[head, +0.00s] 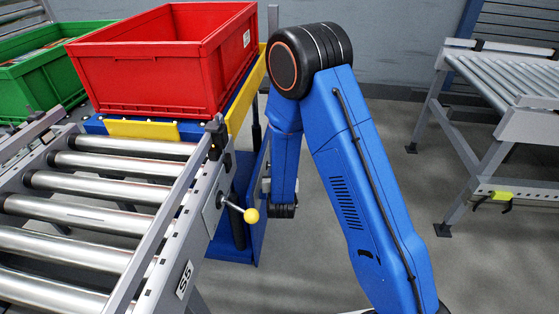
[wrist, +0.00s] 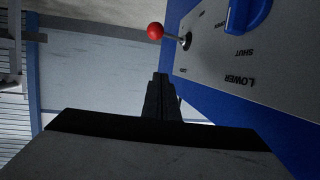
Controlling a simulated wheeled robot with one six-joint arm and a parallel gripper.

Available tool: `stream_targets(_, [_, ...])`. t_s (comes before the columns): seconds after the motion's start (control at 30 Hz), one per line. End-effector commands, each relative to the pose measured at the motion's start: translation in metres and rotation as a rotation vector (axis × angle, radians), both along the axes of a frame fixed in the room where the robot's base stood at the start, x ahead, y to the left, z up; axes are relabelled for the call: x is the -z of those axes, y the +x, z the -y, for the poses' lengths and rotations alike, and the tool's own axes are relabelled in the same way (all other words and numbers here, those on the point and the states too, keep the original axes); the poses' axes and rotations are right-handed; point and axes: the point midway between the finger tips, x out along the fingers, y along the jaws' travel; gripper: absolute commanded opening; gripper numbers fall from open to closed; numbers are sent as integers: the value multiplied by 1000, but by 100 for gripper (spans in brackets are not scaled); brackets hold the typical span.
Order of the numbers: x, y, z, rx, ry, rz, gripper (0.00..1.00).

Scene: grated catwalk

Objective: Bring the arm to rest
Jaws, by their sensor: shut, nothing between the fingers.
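My arm, blue with a black joint at its top, is bent in an upside-down V in the head view, right of the roller conveyor. Its forearm hangs down beside the conveyor's end. My gripper (wrist: 160,97) shows in the wrist view with its dark fingers together and nothing between them. It is close to a grey control panel (wrist: 225,60) on a blue backing. My gripper's fingers cannot be made out in the head view.
The panel has a red-balled lever (wrist: 155,31) and a blue knob (wrist: 247,14). A yellow-balled lever (head: 251,215) juts from the conveyor (head: 85,215) near my forearm. A red crate (head: 150,75) stands behind the rollers, a green crate (head: 35,75) left.

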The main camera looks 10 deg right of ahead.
Motion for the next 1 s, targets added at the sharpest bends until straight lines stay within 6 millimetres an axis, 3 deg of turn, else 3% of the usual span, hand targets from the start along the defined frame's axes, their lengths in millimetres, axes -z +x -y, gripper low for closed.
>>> stream_targets(0.23, [-4, -2, 1, 0, 7, -7, 0])
stream_targets(0.37, [-19, 0, 4, -5, 36, -37, 0])
stream_targets(0.67, [-73, -8, 17, -48, 124, -158, 0])
stream_targets(1.0, [-135, -40, 36, -107, 183, -288, 0])
